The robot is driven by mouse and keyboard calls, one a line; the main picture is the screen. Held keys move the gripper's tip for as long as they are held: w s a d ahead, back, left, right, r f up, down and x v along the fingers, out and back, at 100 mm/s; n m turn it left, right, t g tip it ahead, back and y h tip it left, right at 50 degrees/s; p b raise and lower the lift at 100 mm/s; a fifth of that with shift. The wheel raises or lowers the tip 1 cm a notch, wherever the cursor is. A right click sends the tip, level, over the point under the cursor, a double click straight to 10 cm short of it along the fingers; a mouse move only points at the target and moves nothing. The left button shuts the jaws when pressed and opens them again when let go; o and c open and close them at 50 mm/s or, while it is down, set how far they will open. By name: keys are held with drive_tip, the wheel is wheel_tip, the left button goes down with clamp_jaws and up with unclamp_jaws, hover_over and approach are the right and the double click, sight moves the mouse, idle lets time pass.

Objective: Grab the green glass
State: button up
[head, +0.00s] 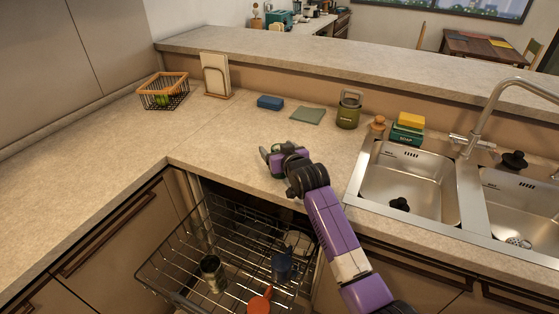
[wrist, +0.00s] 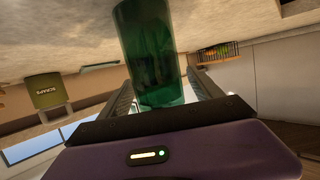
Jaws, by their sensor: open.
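The green glass (wrist: 155,50) is see-through dark green and stands upside down in the tilted wrist view, between the two fingers of my gripper (wrist: 160,82). The fingers are apart, one on each side of the glass. I cannot tell whether either finger touches it. In the head view my gripper (head: 268,158) is low over the counter, near its front edge above the open dishwasher. Only a small green part of the glass (head: 278,148) shows there, mostly hidden by my gripper.
The open dishwasher rack (head: 180,262) below holds several dishes. The sink (head: 410,185) is at right.

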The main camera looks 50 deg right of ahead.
drive_tip(key=shift+w+d+f, duration=0.1)
drive_tip(key=shift+w+d, duration=0.05)
drive_tip(key=shift+w, duration=0.1)
drive_tip(key=c, duration=1.4)
clamp_jaws()
